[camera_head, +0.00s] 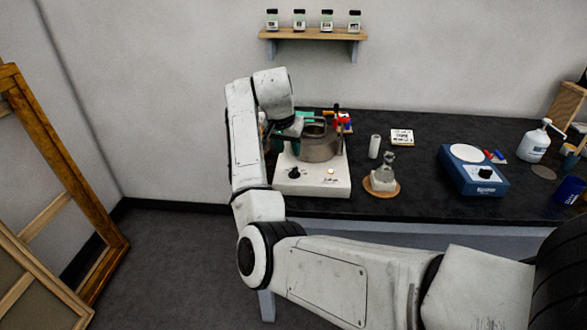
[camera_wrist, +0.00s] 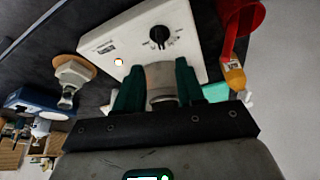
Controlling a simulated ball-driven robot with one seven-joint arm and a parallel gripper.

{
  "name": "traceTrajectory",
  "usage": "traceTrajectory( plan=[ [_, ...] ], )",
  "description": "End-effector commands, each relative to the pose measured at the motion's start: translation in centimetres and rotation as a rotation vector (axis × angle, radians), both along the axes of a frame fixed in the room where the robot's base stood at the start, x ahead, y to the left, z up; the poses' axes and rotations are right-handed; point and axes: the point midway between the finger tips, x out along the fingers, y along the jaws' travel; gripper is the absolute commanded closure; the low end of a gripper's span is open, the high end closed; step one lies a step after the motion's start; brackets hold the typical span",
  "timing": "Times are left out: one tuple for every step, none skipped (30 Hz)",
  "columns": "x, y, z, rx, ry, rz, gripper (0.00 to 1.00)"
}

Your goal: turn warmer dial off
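The warmer (camera_head: 312,183) is a white box at the left end of the black bench, with a black dial (camera_head: 294,173) and a small lit lamp (camera_head: 331,171) on its front. In the wrist view the dial (camera_wrist: 159,35) shows at the top centre of the white box (camera_wrist: 190,42); its setting is too small to read. A round metal pot (camera_head: 320,147) stands on the warmer. My gripper (camera_wrist: 158,88) has its green fingers apart, at the pot's left in the head view. A grey rounded surface shows between them; I cannot tell whether they touch it. The dial lies beyond the fingertips.
A glass flask (camera_head: 384,181) on a cork disc, a white cylinder (camera_head: 375,146) and a blue device (camera_head: 473,171) stand right of the warmer. A red cup (camera_wrist: 240,17) and an orange-capped thing (camera_wrist: 234,76) sit close by in the wrist view. Wooden frames (camera_head: 62,160) lean at left.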

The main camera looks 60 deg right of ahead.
Motion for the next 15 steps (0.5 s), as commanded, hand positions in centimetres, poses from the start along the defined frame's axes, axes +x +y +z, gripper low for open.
traceTrajectory(
  plan=[
    [0.1,-0.2,0.1,0.002,-0.002,-0.006,0.62],
    [0.0,-0.3,0.1,0.002,-0.003,-0.010,0.62],
    [0.1,-0.4,0.0,0.003,-0.003,-0.011,0.62],
    [0.1,-0.5,-0.2,0.003,-0.002,-0.011,0.62],
    [0.1,-0.6,-0.5,0.003,-0.002,-0.010,0.62],
    [0.1,-0.7,-0.9,0.004,0.000,-0.009,0.62],
    [0.1,-0.9,-1.3,0.004,-0.001,-0.009,0.62],
    [0.1,-1.1,-1.7,0.004,-0.001,-0.009,0.62],
    [0.1,-1.3,-2.4,0.005,0.000,-0.009,0.62],
    [0.1,-1.5,-2.9,0.004,0.000,-0.009,0.62],
    [0.1,-1.7,-3.4,0.005,0.001,-0.010,0.62],
    [0.2,-2.0,-4.1,0.004,0.001,-0.009,0.62],
    [0.2,-2.2,-4.6,0.005,0.000,-0.009,0.62],
    [0.3,-2.4,-5.2,0.005,0.000,-0.009,0.62],
    [0.3,-2.7,-5.8,0.005,0.000,-0.009,0.62]
  ],
)
